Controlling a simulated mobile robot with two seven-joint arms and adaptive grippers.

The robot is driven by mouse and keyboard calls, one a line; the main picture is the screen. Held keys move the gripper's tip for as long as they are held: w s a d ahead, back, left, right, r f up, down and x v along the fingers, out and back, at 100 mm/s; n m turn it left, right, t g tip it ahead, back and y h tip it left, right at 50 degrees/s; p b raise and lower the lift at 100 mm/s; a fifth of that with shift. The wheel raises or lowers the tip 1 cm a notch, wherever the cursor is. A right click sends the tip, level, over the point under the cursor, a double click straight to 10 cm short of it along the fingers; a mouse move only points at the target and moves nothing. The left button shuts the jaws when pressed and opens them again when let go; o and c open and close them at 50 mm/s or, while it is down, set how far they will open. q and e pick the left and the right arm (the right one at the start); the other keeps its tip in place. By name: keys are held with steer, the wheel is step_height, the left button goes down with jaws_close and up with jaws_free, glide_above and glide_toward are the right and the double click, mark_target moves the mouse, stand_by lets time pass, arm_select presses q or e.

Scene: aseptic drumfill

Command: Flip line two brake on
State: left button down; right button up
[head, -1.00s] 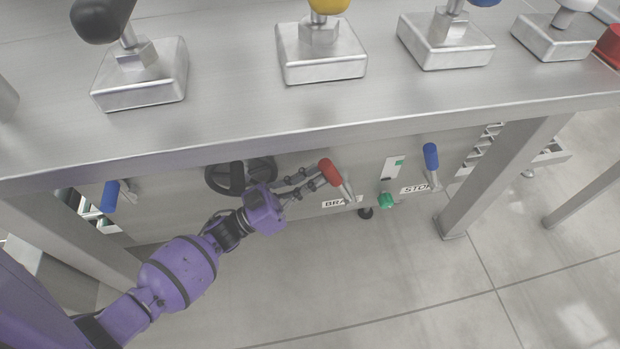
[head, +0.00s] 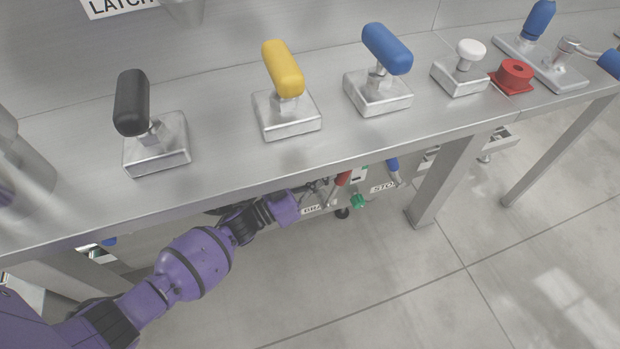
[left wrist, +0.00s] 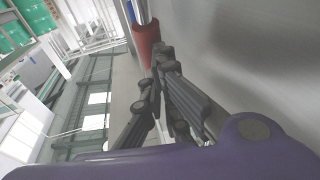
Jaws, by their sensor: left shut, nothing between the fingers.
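The red-handled lever (head: 341,180) stands on the panel below the table top, above a label (head: 312,209) that is partly hidden and begins "BRA". Its red grip also shows in the left wrist view (left wrist: 147,42), just beyond the fingertips. My left gripper (head: 326,184) is shut and empty, close beside the red lever on its left; I cannot tell whether it touches it. The fingers show together in the left wrist view (left wrist: 160,55). The table edge partly hides the lever's top. My right gripper is not in view.
The table top (head: 215,150) overhangs the panel and carries black (head: 132,103), yellow (head: 283,68) and blue (head: 387,49) levers, a white knob (head: 470,49) and a red button (head: 514,74). Beside the red lever are a green knob (head: 358,201) and a blue lever (head: 393,165).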

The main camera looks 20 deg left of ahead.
arm_select(q)
steer(key=shift+w+d, duration=0.4)
steer(key=shift+d, duration=0.2)
steer(key=shift+w+d, duration=0.35)
steer(key=shift+d, duration=0.2)
steer(key=shift+w+d+r, duration=0.1)
steer(key=shift+w+d, duration=0.1)
steer(key=shift+d, duration=0.45)
glide_toward(341, 175)
steer(key=a, duration=0.1)
steer(key=s+a, duration=0.1)
steer(key=a, duration=0.1)
steer(key=shift+s+r+t, duration=0.15)
steer(key=shift+r+t, duration=0.15)
